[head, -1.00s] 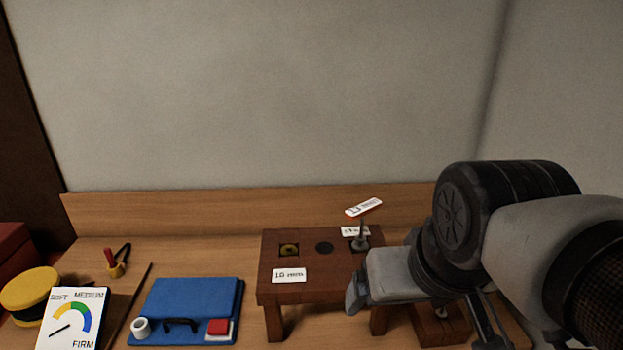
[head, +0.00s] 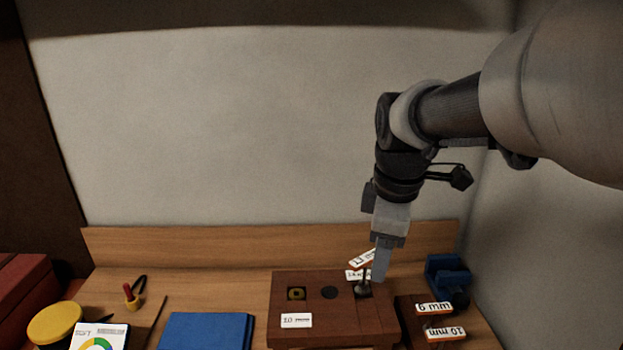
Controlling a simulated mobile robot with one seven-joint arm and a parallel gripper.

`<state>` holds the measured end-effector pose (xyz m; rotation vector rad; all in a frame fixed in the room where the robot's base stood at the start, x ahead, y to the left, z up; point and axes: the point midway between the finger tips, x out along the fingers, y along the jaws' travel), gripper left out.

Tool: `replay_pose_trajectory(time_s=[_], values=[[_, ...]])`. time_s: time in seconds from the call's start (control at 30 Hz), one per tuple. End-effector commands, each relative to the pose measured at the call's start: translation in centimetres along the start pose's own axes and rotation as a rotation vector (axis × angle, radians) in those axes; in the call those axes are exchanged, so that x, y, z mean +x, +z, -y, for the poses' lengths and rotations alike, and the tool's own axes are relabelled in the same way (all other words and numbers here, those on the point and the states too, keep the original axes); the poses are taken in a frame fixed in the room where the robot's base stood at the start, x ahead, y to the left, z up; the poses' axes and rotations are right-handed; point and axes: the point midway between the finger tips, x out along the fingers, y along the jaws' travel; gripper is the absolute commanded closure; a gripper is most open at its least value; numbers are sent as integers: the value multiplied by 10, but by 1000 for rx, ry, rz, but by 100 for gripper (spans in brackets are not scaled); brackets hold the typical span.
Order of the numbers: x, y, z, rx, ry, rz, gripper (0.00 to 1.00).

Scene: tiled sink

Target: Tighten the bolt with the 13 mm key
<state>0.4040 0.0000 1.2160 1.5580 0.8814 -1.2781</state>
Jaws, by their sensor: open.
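My gripper (head: 380,268) points down at the right part of a brown wooden stand (head: 335,328). Its jaws are open, though they are seen edge-on. A grey upright metal piece with a round base (head: 363,290) stands on the stand just left of the fingers; whether it is the bolt or a key, and whether the fingers touch it, I cannot tell. The stand also has a yellowish ring in a square recess (head: 296,293) and a dark round spot (head: 330,292). A small white label (head: 356,275) behind the metal piece is too blurred to read. I cannot identify the 13 mm key.
Right of the stand, a dark wooden holder (head: 410,325) bears labels (head: 434,308). A blue tool-like object (head: 446,272) is behind it. A blue case (head: 205,332), a gauge card (head: 98,336) and a yellow round lid (head: 55,322) lie left. A wooden back board (head: 200,250) closes the bench.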

Motion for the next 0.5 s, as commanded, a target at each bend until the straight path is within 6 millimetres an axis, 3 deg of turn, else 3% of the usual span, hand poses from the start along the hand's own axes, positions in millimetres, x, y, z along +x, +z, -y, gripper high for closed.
replay_pose_trajectory(time_s=[0.03,0.2,0.33,0.5], values=[[-9,-7,-20,-142,-42,10,59],[7,-22,-62,-584,-146,-3,59],[20,-28,-79,-801,-193,-28,59],[31,-31,-85,-914,-215,-45,59]])
